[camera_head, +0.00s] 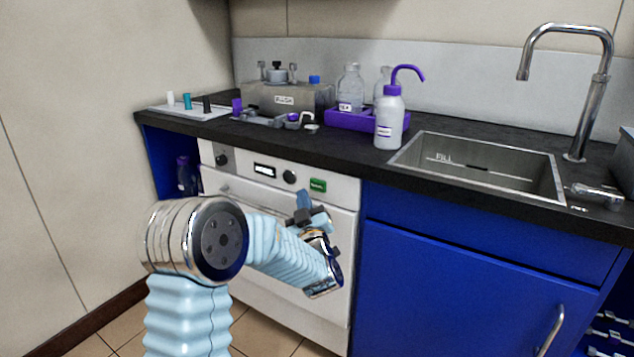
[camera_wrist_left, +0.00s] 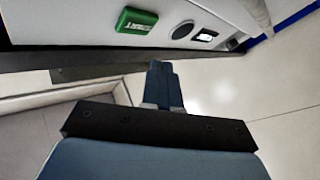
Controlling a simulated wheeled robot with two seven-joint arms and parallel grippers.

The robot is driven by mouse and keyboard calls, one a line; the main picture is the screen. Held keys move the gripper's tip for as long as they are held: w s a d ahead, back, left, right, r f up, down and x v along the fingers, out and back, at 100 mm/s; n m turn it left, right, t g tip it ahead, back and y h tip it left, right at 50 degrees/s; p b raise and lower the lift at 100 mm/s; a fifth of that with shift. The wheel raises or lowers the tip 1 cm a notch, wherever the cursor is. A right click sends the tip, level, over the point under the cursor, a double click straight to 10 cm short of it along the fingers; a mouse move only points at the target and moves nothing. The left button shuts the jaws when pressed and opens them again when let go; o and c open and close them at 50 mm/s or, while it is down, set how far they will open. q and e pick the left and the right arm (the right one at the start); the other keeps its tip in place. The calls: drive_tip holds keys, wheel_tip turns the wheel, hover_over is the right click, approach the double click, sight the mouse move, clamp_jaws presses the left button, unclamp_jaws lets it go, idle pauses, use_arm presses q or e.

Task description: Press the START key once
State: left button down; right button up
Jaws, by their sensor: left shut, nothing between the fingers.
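The green START key (camera_head: 318,185) is on the right of the control panel of the white under-counter machine (camera_head: 238,217). The key also shows at the upper left of the left wrist view (camera_wrist_left: 136,20). My left gripper (camera_head: 304,200) is in front of the machine, just below and left of the key in the head view. Its blue fingers are shut and empty, and they also show in the left wrist view (camera_wrist_left: 160,72). They appear apart from the key; the exact gap is hard to tell. My right gripper is not in view.
A black knob (camera_head: 289,176) and a small display (camera_head: 264,170) are left of the key. The dark counter (camera_head: 340,146) overhangs above, with a wash bottle (camera_head: 389,120) and a sink (camera_head: 480,165). A blue cabinet (camera_head: 450,285) stands to the right.

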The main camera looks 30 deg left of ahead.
sight(311, 181)
use_arm(q)
drive_tip(key=shift+w+d+b, duration=0.1)
drive_tip(key=shift+w+b, duration=0.35)
drive_tip(key=shift+w, duration=1.1)
drive_tip(key=shift+f, duration=0.1)
idle(0.8)
drive_tip(key=shift+w+b, duration=0.35)
drive_tip(key=shift+w, duration=0.05)
drive_tip(key=shift+w+d, duration=0.1)
drive_tip(key=shift+w, duration=0.3)
idle(0.5)
drive_tip(key=shift+s+b, duration=0.1)
drive_tip(key=shift+b, duration=0.25)
drive_tip(key=shift+s+b, duration=0.5)
drive_tip(key=shift+s, duration=0.25)
